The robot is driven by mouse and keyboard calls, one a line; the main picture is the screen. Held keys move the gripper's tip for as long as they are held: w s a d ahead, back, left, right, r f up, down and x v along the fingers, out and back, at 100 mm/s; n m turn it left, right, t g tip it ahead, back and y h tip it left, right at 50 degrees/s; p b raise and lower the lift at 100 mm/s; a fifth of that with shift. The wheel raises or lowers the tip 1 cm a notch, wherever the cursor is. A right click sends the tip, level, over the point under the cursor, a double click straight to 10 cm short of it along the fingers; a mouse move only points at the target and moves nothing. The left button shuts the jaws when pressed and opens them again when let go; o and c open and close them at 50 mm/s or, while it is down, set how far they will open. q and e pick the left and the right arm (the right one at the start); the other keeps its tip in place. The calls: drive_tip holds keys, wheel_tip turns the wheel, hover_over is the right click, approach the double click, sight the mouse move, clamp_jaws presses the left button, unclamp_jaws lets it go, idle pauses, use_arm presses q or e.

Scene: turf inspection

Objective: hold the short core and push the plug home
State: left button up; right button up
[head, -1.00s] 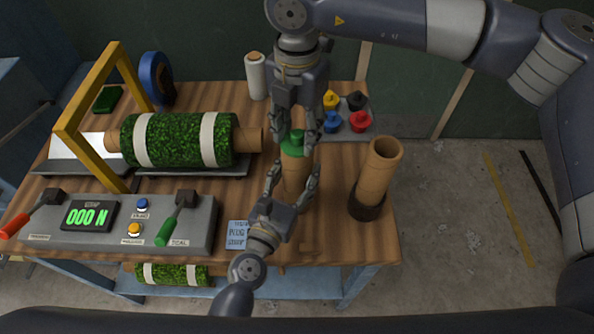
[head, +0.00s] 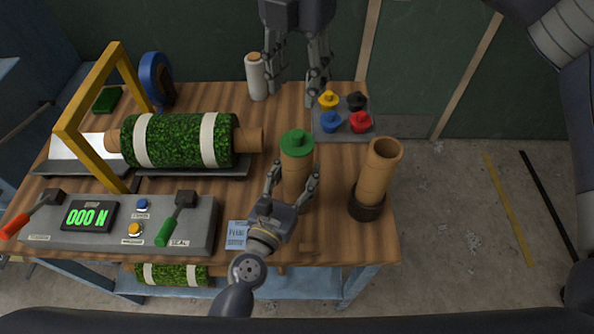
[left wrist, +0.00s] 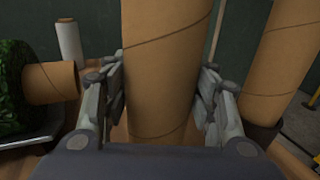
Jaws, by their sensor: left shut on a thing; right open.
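The short core (head: 297,170) is a brown cardboard tube standing upright on the wooden bench. The green plug (head: 297,142) sits in its top end, with its flange and knob showing above the tube. My left gripper (head: 291,184) is shut around the core's middle from the front; in the left wrist view its fingers (left wrist: 163,95) press on both sides of the tube (left wrist: 165,60). My right gripper (head: 294,85) is open and empty, raised behind the core and clear of the plug. How deep the plug sits inside is hidden.
A grey tray (head: 343,135) holds yellow, black, blue and red plugs behind right. Another core (head: 379,170) stands in a dark cup at right. The turf roll (head: 180,140), yellow frame (head: 70,125) and control box (head: 200,232) fill the left. A white roll (head: 256,78) stands behind.

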use_arm(q)
drive_tip(key=o, duration=1.3)
drive_tip(key=v, duration=1.2)
drive_tip(key=shift+s+a+f, duration=0.1)
drive_tip(key=shift+f, duration=0.05)
